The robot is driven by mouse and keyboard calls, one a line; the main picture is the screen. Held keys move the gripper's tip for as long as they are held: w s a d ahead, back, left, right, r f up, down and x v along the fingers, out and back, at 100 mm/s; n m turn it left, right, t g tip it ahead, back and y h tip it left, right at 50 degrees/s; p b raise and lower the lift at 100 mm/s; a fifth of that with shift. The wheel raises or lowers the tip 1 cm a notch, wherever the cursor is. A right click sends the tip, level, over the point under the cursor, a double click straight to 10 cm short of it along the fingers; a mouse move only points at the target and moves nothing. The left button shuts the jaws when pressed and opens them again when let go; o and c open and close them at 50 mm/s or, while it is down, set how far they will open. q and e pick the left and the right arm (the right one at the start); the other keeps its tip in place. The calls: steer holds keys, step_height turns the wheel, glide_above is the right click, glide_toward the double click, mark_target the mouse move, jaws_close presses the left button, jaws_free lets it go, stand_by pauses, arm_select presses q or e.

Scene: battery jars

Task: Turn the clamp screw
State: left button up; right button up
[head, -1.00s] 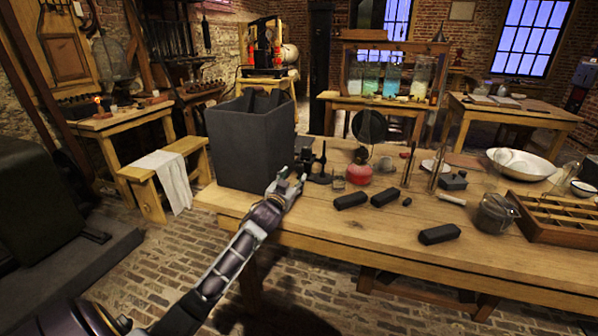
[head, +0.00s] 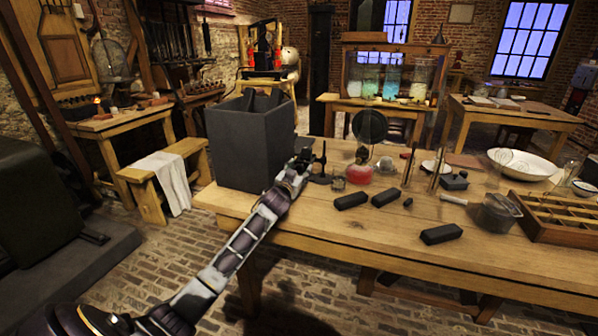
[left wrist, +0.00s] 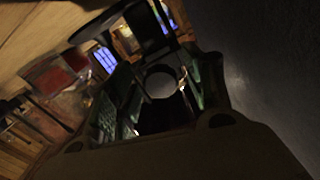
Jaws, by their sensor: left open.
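A small black metal fixture with an upright post (head: 322,160) stands on the bench beside the dark grey box. I cannot make out the clamp screw itself for certain. My left gripper (head: 301,163) is at the box's right side, just left of the post, with its fingers partly hidden by its own body. In the left wrist view my left gripper (left wrist: 162,100) is open, its two fingers either side of a dark ring-like shape (left wrist: 160,82). Whether a finger touches it cannot be told. My right gripper is not in view.
The tall grey box (head: 245,150) stands close to the left of my gripper. The bench's front left is clear.

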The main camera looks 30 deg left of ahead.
arm_select(q)
steer(key=shift+w, duration=0.2)
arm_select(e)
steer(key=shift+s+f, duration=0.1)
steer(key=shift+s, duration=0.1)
arm_select(q)
steer(key=c, duration=1)
steer(key=shift+r+m+p, duration=0.1)
steer(key=shift+m+p, duration=0.2)
steer(key=shift+p, duration=0.15)
steer(key=shift+m, duration=0.3)
steer(key=shift+m+p, duration=0.9)
steer(key=shift+p, duration=0.05)
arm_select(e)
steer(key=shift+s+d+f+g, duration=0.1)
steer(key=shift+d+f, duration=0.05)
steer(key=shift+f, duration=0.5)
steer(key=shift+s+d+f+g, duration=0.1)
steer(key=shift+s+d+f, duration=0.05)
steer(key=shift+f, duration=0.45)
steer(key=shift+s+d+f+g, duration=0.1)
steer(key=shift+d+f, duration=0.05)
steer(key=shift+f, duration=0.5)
